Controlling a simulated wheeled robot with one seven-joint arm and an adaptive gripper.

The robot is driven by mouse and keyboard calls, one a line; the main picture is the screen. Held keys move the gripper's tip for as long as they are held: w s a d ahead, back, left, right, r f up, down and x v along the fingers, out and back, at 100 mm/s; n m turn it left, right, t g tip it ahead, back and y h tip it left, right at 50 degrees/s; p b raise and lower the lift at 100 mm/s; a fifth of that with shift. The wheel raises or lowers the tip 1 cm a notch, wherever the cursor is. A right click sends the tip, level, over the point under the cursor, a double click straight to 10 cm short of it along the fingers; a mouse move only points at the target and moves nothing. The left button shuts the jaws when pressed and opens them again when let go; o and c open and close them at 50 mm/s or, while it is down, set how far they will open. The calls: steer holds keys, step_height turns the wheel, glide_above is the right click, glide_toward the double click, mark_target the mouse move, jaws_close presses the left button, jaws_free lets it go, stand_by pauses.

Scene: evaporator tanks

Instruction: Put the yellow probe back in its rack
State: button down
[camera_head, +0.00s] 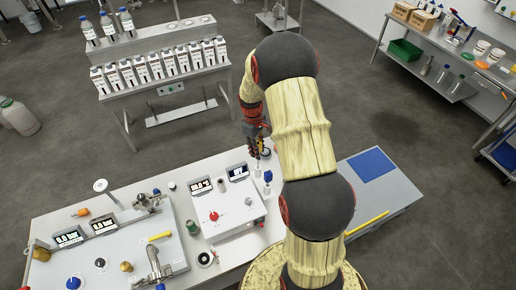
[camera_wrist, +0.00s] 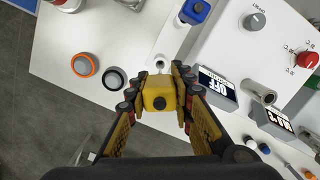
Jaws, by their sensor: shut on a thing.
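My gripper (camera_wrist: 158,96) is shut on the yellow probe (camera_wrist: 160,91), whose blocky yellow head with a dark round spot sits between the fingers. In the head view my gripper (camera_head: 257,148) is over the far right part of the white bench, and the probe is not clear there. A small white upright piece (camera_wrist: 160,61) shows just beyond the probe's head in the wrist view; I cannot tell whether they touch. A blue probe (camera_wrist: 195,11) stands close by, also seen in the head view (camera_head: 268,176). The rack's outline is not clear.
An orange-rimmed round fitting (camera_wrist: 84,65) and a black-rimmed one (camera_wrist: 114,78) lie left of the probe. A white control box with a red knob (camera_head: 214,216) and small displays (camera_wrist: 217,84) is close on the right. The bench's far edge is near.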

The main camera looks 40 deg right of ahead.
steer(key=shift+f+b, duration=1.65)
steer(key=shift+f, duration=1.45)
steer(key=c, duration=1.5)
jaws_free()
steer(key=shift+c, duration=0.2)
steer(key=shift+o, duration=0.3)
steer(key=shift+r, duration=0.1)
step_height(320, 180, up, 12)
steer(key=w, duration=0.1)
steer(key=shift+w+a, duration=0.2)
